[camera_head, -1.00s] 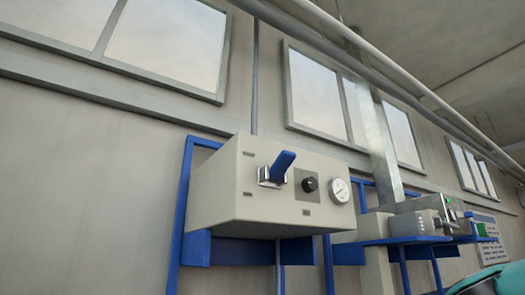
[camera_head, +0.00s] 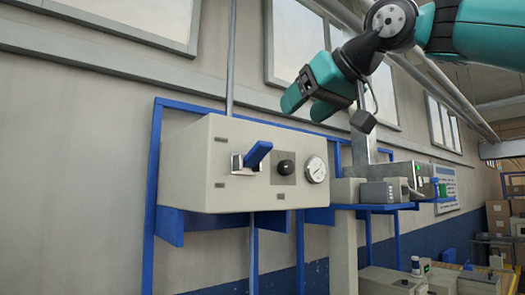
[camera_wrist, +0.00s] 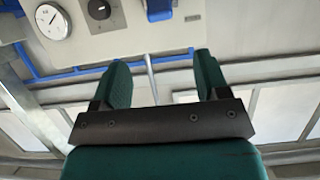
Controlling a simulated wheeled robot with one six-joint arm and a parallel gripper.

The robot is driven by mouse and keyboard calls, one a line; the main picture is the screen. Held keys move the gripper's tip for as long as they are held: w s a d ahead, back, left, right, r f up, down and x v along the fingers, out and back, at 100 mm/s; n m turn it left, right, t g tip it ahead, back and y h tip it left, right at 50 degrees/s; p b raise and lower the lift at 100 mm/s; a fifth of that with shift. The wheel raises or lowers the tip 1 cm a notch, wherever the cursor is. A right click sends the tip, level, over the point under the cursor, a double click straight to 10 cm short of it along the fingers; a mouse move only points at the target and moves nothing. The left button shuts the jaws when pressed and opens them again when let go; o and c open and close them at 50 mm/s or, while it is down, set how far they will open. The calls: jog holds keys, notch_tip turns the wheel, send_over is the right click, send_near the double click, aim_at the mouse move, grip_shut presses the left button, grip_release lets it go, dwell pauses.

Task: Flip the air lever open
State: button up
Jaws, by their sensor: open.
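The air lever (camera_head: 258,153) is a blue handle on a silver mount, on the front of a beige box, and slants up and to the right. In the wrist view the blue lever (camera_wrist: 158,9) is cut off by the top edge. My gripper (camera_head: 304,104) is open and empty, above and to the right of the lever and apart from it. Its two teal fingers (camera_wrist: 161,68) are spread in the wrist view, with a clear gap between them.
Right of the lever are a black knob (camera_head: 286,167) and a round gauge (camera_head: 316,169). The box (camera_head: 195,165) hangs on a blue frame (camera_head: 153,200) at the wall. A blue shelf with grey devices (camera_head: 385,191) stands to the right. The space before the box front is clear.

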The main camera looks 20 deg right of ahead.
aim_at(267, 143)
jog(key=p+x, duration=0.1)
jog(key=x, duration=1.3)
jog(key=shift+f+p, duration=0.1)
jog(key=shift+p, duration=0.2)
